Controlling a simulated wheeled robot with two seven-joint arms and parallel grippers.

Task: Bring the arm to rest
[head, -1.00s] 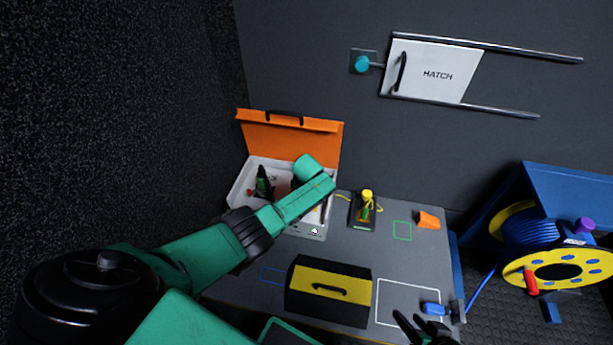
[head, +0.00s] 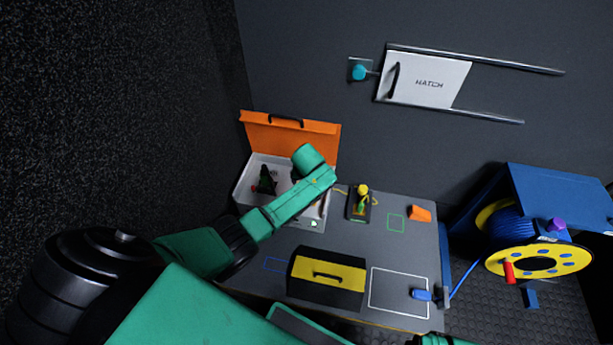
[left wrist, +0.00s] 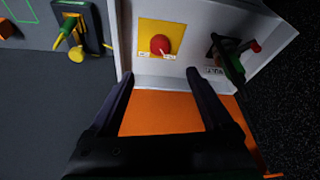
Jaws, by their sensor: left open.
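My left arm (head: 290,205) reaches in from the left over an open case with an orange lid (head: 290,133) and pale walls (head: 241,187). In the head view its wrist hides the left gripper's fingers. In the left wrist view the left gripper (left wrist: 160,78) is open, with nothing between its fingers. Beyond the fingertips is a red button on a yellow plate (left wrist: 176,32) inside the case. A dark part with a green and red handle (left wrist: 232,60) is beside it. At the head view's bottom edge only a bit of my right arm (head: 432,339) shows, not its fingers.
The grey bench holds a black and yellow toolbox (head: 326,275), a small device with a yellow top (head: 361,203), an orange block (head: 420,213) and a blue item (head: 421,295). A cable reel (head: 538,261) stands right. A hatch (head: 427,80) is on the wall.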

